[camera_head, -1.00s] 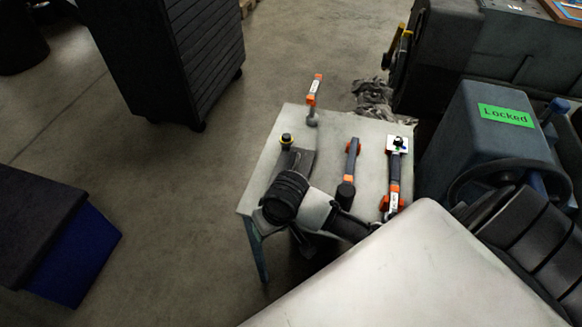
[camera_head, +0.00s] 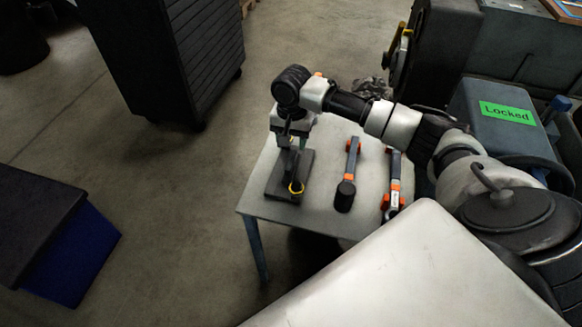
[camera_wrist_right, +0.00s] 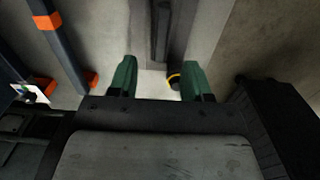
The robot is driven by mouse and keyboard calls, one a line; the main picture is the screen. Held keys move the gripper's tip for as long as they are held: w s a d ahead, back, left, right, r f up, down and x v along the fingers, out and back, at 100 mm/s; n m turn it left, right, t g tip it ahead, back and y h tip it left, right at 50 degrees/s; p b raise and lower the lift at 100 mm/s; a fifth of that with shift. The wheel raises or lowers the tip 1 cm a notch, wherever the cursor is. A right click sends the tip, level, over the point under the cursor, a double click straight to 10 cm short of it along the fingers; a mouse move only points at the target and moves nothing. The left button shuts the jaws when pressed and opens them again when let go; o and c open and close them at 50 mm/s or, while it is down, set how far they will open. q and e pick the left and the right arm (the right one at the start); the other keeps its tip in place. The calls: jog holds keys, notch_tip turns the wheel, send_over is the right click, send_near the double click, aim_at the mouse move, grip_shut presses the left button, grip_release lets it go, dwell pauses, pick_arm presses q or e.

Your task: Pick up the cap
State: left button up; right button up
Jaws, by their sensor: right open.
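The fingers of the right gripper (camera_wrist_right: 152,80) are apart, with a gap around the cap. I cannot tell the height of the fingertips over it. My left gripper is not in view.
The small pale table (camera_head: 262,207) also holds a dark tool with orange parts (camera_head: 349,172) and another orange-ended tool (camera_head: 394,190). A green "Locked" sign (camera_head: 507,112) is at right.

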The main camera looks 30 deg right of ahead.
aim_at(291, 159)
notch_tip(291, 159, down, 8)
jog(key=shift+a+b, duration=0.15)
jog(key=shift+b, duration=0.3)
jog(key=shift+s, duration=0.1)
jog(key=shift+c, duration=0.2)
jog(key=c, duration=0.7)
jog(key=shift+r, duration=0.15)
grip_shut()
jog(key=shift+r, duration=0.1)
